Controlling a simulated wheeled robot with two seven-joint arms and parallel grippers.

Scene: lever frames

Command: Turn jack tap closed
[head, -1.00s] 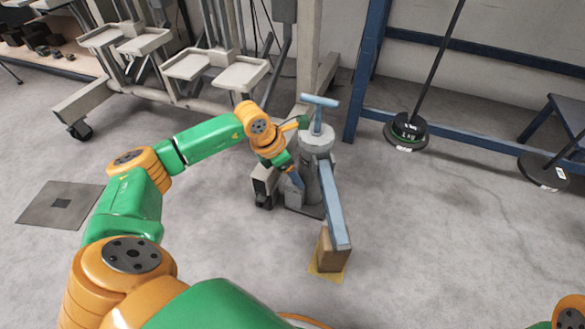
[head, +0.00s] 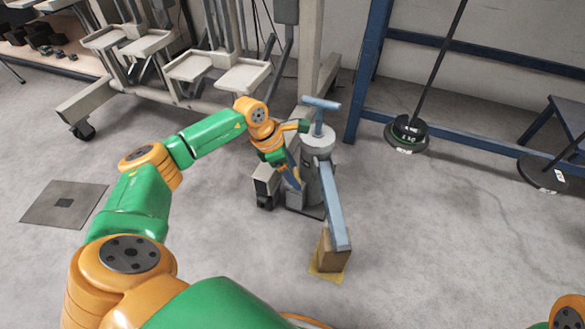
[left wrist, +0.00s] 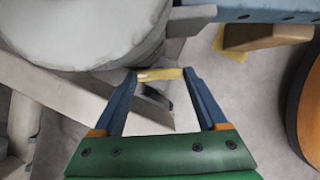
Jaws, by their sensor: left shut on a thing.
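The jack has a round grey body (head: 316,145) with a blue T-handle on top (head: 320,103). Its blue lever (head: 333,205) slopes down to the front. A small yellow tap (left wrist: 160,74) sits low by the body, which fills the upper left of the left wrist view (left wrist: 80,30). My left gripper (head: 296,178) is at the left side of the jack. In the left wrist view my left gripper (left wrist: 161,76) has its two blue fingers at the ends of the yellow tap, shut on it. My right gripper is out of view.
A wooden block (head: 328,255) stands under the lever's front end on a yellow patch. A pale wheeled frame with trays (head: 240,76) is behind left. A blue rack (head: 367,75) and weight discs (head: 408,135) are behind right.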

